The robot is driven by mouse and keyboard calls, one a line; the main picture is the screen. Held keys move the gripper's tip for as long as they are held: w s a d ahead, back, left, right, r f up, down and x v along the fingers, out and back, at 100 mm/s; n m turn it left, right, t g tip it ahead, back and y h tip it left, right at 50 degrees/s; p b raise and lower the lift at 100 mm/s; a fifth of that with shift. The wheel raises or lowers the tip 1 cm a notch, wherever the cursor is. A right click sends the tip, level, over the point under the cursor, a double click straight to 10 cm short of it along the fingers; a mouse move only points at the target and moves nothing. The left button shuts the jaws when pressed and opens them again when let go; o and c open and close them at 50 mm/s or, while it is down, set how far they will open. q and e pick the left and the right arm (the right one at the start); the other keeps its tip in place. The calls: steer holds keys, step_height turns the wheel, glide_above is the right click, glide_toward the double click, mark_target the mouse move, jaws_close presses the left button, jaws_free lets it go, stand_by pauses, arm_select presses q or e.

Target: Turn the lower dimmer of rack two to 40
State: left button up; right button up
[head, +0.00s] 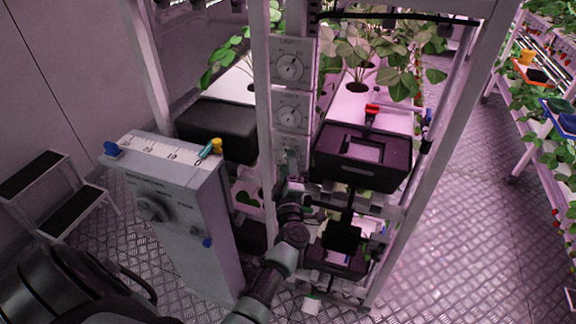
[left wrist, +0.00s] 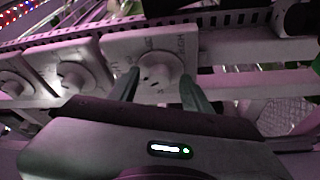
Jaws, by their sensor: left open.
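A column of pale dimmer panels runs down the front post of the middle rack: an upper dimmer (head: 290,67), a middle dimmer (head: 291,112) and a lower dimmer (head: 291,147). The lower one is partly hidden by my left gripper (head: 291,172). In the left wrist view the end dimmer knob (left wrist: 160,71) of the row is round and white. My left gripper (left wrist: 160,92) is open there, one finger on each side of this knob. I cannot tell whether the fingers touch it. The dial numbers are too small to read. My right gripper is not in view.
A grey cabinet (head: 205,215) with a knob and a scaled top stands left of the rack. Black boxes (head: 362,170) sit on the rack beside the dimmers. A step stool (head: 55,195) is at far left. The floor (head: 460,220) to the right is clear.

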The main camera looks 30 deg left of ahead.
arm_select(q)
steer(key=p+v, duration=0.1)
steer(key=v, duration=0.6)
steer(key=shift+s+d, duration=0.25)
steer(key=shift+s, duration=0.05)
steer(key=shift+f, duration=0.1)
